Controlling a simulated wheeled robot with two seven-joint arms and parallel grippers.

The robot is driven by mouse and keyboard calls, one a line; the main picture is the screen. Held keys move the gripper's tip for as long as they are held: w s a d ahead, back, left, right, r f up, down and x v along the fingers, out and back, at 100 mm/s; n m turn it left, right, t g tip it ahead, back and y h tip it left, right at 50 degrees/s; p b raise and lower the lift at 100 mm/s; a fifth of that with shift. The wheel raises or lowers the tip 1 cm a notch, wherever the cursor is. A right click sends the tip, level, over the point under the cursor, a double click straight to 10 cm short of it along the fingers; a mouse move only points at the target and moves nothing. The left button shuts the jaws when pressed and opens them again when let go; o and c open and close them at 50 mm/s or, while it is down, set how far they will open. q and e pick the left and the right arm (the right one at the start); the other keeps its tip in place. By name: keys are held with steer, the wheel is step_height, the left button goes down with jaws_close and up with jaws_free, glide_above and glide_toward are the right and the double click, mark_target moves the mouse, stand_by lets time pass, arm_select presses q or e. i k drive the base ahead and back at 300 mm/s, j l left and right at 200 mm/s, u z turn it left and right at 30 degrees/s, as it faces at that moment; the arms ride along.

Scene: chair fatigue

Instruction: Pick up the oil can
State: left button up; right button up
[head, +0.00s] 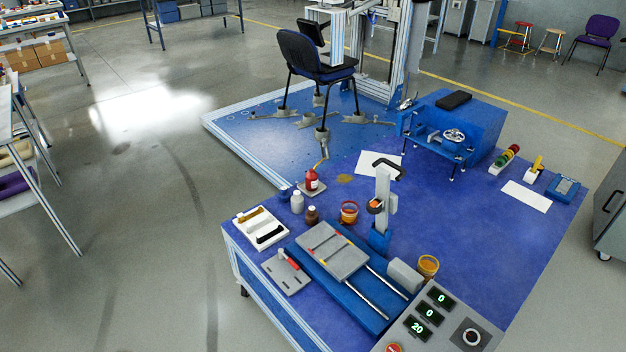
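The oil can (312,181) is a small red can with a label and a thin brass spout rising up and to the right. It stands upright on a small pale pad (312,189) near the left edge of the blue workbench (450,235). Nothing is touching it from above. Neither of my grippers shows in the head view.
A white bottle (297,203) and a brown bottle (312,215) stand just in front of the can. A red-orange round container (349,211) is to its right. A white tray (261,228) lies nearer. A chair (313,59) stands on the test platform (270,133) behind.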

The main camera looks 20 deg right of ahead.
mark_target(311, 177)
steer(key=z, duration=1)
steer(key=k, duration=0.5)
steer(key=j+z, duration=0.1)
steer(key=z, duration=0.4)
steer(key=i+j+z, duration=0.15)
steer(key=j+z, duration=0.15)
steer(key=j, duration=0.15)
steer(key=j+z, duration=0.25)
steer(key=j, duration=0.2)
steer(key=j+z, duration=0.3)
steer(key=j, duration=1.75)
steer(key=i, duration=0.05)
